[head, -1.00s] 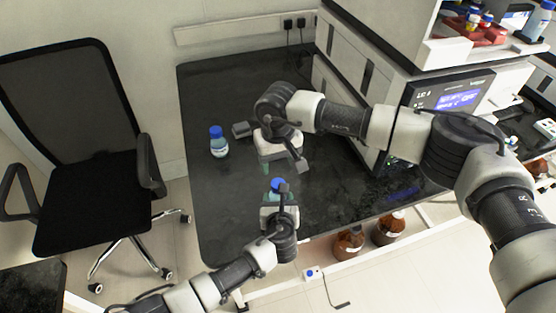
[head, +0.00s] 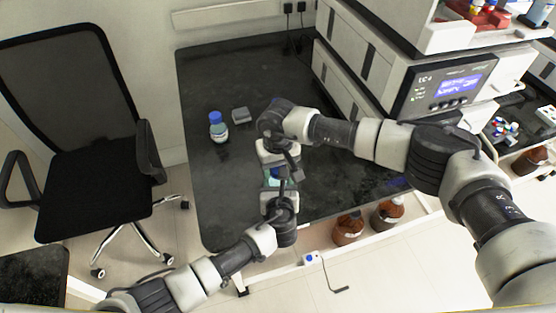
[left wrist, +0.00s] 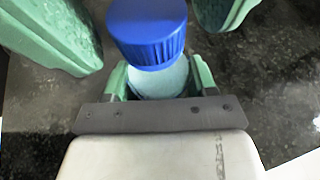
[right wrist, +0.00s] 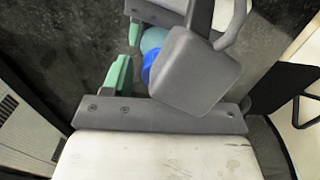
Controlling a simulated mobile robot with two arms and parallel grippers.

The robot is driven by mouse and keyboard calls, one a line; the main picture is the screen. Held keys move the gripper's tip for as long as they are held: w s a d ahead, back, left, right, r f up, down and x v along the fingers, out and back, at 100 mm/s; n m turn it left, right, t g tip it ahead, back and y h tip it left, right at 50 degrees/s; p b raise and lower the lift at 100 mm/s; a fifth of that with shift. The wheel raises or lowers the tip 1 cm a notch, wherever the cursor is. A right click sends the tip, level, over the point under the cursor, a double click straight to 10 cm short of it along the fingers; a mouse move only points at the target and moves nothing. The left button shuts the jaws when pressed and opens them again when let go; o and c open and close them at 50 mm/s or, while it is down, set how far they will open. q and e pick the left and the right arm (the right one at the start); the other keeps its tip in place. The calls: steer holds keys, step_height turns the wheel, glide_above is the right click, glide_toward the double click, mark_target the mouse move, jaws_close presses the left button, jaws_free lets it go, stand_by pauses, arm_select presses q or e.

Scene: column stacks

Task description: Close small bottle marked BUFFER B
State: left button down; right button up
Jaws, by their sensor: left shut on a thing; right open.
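My left gripper (left wrist: 160,82) is shut on a small bottle (left wrist: 165,80) with pale blue contents, and a blue cap (left wrist: 148,38) sits over its top. No writing on it is readable. My right gripper is open, and its green fingers show on both sides of the cap in the left wrist view, apart from it. In the right wrist view the cap (right wrist: 151,66) is partly hidden behind a grey block-shaped part, with one green right finger beside it. In the head view my left gripper (head: 279,182) meets the right one over the table, and the cap is mostly hidden.
Another blue-capped bottle (head: 218,130) stands on the black table (head: 225,190), with a small grey block (head: 241,115) near it. Large instruments (head: 445,90) stand on the right. Brown bottles (head: 347,228) are below the table edge. The table's left part is mostly clear.

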steer(key=c, duration=0.9)
steer(key=m, duration=0.6)
steer(key=shift+m, duration=0.3)
steer(key=o, duration=1)
